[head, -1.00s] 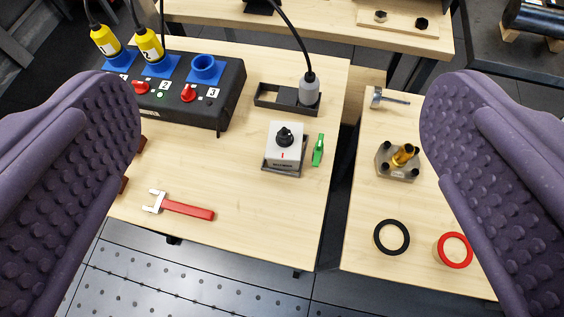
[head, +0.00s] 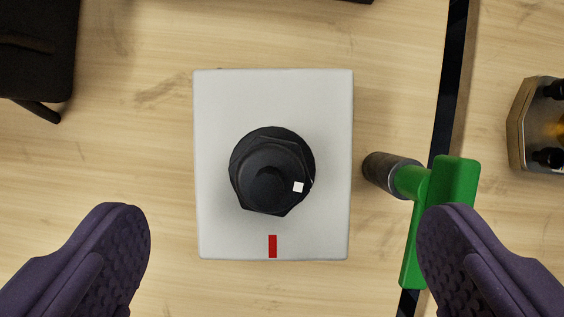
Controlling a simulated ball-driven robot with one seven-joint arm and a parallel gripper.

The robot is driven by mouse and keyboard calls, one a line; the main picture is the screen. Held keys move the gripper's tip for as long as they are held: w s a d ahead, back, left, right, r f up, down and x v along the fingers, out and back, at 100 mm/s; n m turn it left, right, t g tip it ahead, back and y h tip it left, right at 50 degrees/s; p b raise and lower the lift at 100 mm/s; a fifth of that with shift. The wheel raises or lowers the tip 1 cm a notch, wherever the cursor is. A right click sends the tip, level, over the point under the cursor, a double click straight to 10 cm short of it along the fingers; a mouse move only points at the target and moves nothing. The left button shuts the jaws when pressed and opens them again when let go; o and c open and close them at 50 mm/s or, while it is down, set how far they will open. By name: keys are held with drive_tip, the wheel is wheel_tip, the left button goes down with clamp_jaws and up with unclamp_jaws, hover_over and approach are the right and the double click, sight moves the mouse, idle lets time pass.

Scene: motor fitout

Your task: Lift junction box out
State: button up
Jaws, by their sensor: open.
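A pale grey box (head: 220,100) with a black knob (head: 270,172) fills the middle of the head view. No label shows that it is the junction box, but it is the only box between my fingers. The knob's white mark lies to the right of its centre, and a red mark (head: 272,246) sits near the box's lower edge. My gripper (head: 284,222) is open, with one finger to each side of the box's lower part in the picture, apart from it. The fingers look empty. The box's underside is hidden.
A green-handled tool (head: 455,185) with a grey cylindrical end stands close to the right of the box, partly behind my right finger. A gap between tables runs beyond it. A metal block (head: 522,130) lies at the right edge, a black case (head: 40,50) at upper left.

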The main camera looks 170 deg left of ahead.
sight(313, 109)
drive_tip(key=b+x, duration=0.1)
drive_tip(key=x, duration=0.1)
drive_tip(key=b+x, duration=0.1)
drive_tip(key=x, duration=0.2)
drive_tip(key=b+x, duration=0.1)
drive_tip(key=x, duration=0.2)
drive_tip(key=shift+s+a+f+b, duration=0.2)
drive_tip(key=shift+s+a+b, duration=0.05)
drive_tip(key=shift+b, duration=0.05)
drive_tip(key=shift+r, duration=0.15)
drive_tip(key=c, duration=1.1)
